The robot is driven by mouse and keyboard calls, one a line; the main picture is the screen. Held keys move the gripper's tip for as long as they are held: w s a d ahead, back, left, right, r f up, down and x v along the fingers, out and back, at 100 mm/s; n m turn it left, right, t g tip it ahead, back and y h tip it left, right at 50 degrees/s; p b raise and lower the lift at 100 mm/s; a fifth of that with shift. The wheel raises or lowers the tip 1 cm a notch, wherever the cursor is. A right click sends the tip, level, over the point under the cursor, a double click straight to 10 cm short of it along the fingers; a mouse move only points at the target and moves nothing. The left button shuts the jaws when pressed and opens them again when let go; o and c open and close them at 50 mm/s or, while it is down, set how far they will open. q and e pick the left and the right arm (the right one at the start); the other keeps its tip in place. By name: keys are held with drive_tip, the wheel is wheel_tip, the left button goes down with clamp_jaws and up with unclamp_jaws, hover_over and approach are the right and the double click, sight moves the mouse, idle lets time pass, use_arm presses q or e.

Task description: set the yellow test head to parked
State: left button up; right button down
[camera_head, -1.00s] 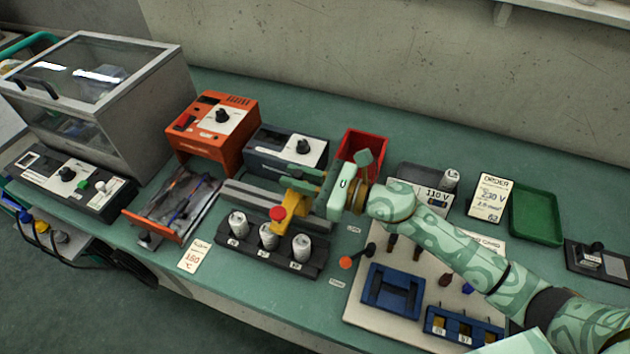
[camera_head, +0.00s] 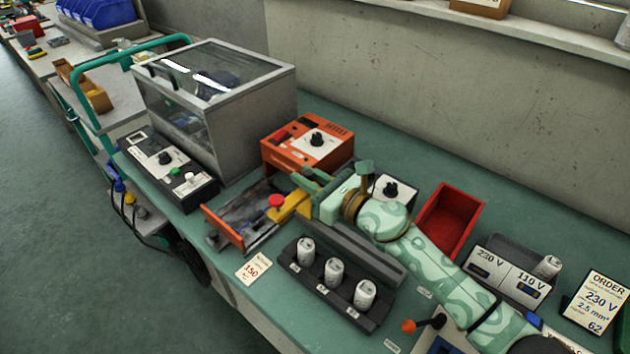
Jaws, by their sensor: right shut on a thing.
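The yellow test head (camera_head: 289,207) with a red knob on top is at the left end of the grey rail (camera_head: 350,250), beside the tray with the orange front. My right gripper (camera_head: 308,187) is shut on the yellow test head, with its arm coming in from the lower right. The gripper hides part of the head and rail, so the exact grip is hard to see. My left gripper is not in view.
Several white cylinders (camera_head: 334,270) stand in a black rack in front of the rail. A tray with an orange front (camera_head: 222,229) lies left of the head. An orange box (camera_head: 303,150), a clear-lidded cabinet (camera_head: 262,108) and a red bin (camera_head: 470,205) stand behind.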

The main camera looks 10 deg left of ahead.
drive_tip(key=shift+r, duration=0.1)
drive_tip(key=c, duration=1.5)
unclamp_jaws()
drive_tip(key=shift+a, duration=0.1)
drive_tip(key=shift+o, duration=0.8)
drive_tip(key=shift+w+a, duration=0.15)
drive_tip(key=shift+s+d, duration=0.25)
drive_tip(key=shift+d, duration=0.2)
drive_tip(key=p+v, duration=0.1)
drive_tip(key=v, duration=1.4)
drive_tip(key=shift+s+d, duration=0.1)
drive_tip(key=shift+s, duration=0.05)
